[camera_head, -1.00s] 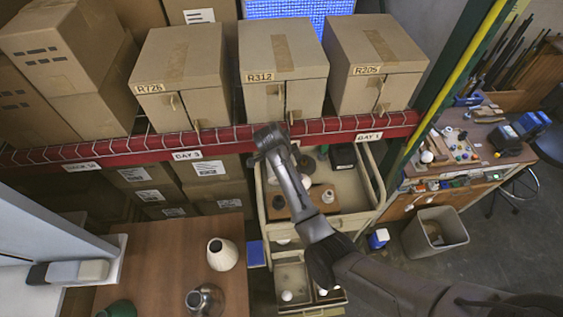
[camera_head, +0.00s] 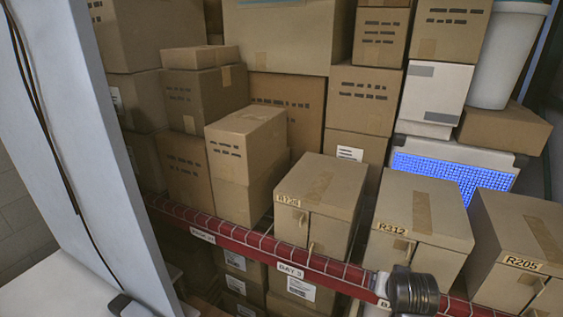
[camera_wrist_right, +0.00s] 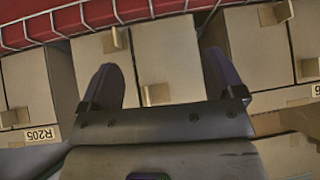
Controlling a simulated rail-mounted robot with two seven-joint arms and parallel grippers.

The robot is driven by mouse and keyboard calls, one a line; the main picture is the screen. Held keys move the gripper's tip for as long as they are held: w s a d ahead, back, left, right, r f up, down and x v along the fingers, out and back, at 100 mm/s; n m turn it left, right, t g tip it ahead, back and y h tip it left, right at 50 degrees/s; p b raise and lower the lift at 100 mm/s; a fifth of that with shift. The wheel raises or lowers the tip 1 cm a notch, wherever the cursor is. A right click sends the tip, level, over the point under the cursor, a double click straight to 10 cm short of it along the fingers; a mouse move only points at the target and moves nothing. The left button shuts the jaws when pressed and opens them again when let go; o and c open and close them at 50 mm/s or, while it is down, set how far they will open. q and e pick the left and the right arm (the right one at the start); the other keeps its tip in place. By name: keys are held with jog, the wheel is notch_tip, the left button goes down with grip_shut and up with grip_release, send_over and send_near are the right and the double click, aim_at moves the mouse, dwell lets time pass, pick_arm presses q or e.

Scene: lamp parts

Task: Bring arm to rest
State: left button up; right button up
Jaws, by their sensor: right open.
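My right gripper (camera_wrist_right: 164,82) is open in the right wrist view, with its two dark fingers spread apart and nothing between them. Cardboard boxes with small tabs lie beyond the fingers, with the red wire-edged shelf (camera_wrist_right: 85,17) along the top. In the head view, a dark rounded part of my right arm (camera_head: 412,290) shows at the bottom, in front of the red shelf edge. The fingers are not seen there. My left gripper is in neither view.
Boxes R726 (camera_head: 318,192), R312 (camera_head: 425,208) and R205 (camera_head: 520,235) stand along the red shelf edge (camera_head: 240,236). More cartons (camera_head: 250,140) are stacked behind. A blue-lit panel (camera_head: 450,175) is at the right. A pale upright panel (camera_head: 85,150) stands at the left.

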jog(key=s+a+f+n+t+y, duration=0.1)
jog(key=s+a+f+n, duration=0.25)
jog(key=s, duration=0.75)
jog(key=s+a+f+n+y, duration=0.2)
jog(key=s+f, duration=0.2)
jog(key=s, duration=0.7)
jog(key=s+f+g, duration=0.5)
jog(key=s+f, duration=0.7)
jog(key=s, duration=0.5)
jog(key=shift+d+n+h, duration=0.3)
jog(key=shift+n, duration=0.05)
